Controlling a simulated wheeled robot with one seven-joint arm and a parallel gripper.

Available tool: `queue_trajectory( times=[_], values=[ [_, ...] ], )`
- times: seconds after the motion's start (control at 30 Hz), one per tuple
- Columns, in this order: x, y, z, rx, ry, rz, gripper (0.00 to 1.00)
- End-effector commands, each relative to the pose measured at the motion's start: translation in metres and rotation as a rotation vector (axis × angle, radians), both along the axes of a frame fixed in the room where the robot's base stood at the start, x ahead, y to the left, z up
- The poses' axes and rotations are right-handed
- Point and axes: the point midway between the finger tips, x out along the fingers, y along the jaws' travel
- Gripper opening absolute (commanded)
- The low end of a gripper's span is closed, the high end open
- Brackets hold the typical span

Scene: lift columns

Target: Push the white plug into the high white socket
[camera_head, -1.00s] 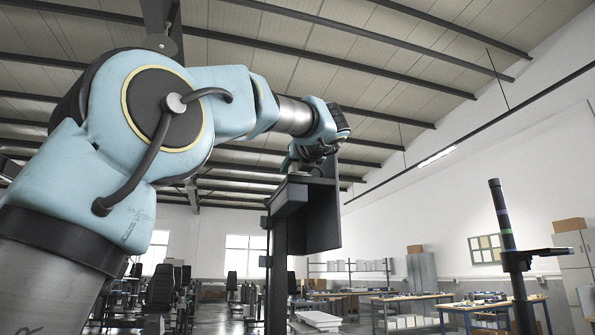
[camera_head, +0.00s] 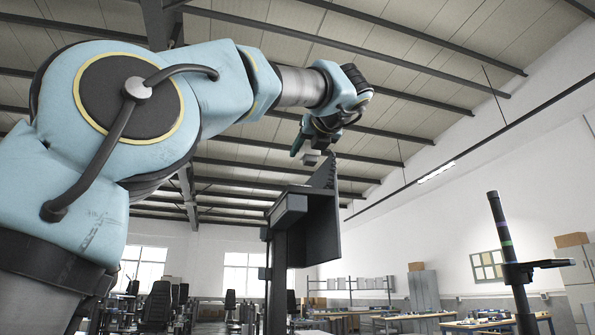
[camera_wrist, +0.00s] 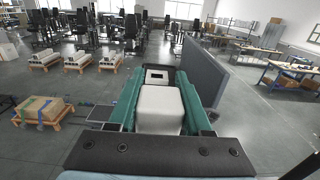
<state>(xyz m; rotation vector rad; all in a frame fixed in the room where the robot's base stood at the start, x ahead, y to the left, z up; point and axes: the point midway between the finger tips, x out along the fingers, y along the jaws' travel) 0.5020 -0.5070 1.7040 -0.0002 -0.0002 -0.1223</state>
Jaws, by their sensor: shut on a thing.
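My gripper (camera_wrist: 160,104) has teal fingers shut on the white plug (camera_wrist: 160,110), a rounded white block in the wrist view. In the head view my gripper (camera_head: 308,148) is above the dark shelf of a column, and the plug (camera_head: 312,158) shows as a small pale block under it. Just beyond the plug in the wrist view is a white piece with a dark rectangular opening, seemingly the high white socket (camera_wrist: 157,75). The plug hides its lower part. I cannot tell whether plug and socket touch.
A dark upright panel (camera_wrist: 204,70) stands close to the right of my gripper; it also shows on the column (camera_head: 322,228). Another dark column (camera_head: 507,250) stands at the right. Pallets with boxes (camera_wrist: 43,110) lie on the floor at left. Workbenches are farther off.

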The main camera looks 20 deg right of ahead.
Motion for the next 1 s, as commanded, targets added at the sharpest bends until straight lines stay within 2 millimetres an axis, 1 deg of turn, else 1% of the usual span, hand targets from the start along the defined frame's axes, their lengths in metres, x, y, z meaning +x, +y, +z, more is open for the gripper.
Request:
queue_trajectory(
  times=[0.03,0.1,0.2,0.3,0.4,0.6,1.0],
  values=[
    [-0.016,0.001,-0.003,-0.002,0.000,-0.006,0.00],
    [-0.033,0.003,-0.002,-0.002,-0.001,-0.006,0.00],
    [-0.053,0.006,-0.002,-0.001,0.000,-0.004,0.00],
    [-0.067,0.008,-0.001,0.000,-0.001,-0.002,0.00],
    [-0.077,0.009,0.000,0.000,0.000,-0.001,0.00],
    [-0.083,0.011,0.003,0.000,-0.001,0.001,0.00],
    [-0.083,0.010,0.005,0.001,0.000,0.000,0.00]
  ],
)
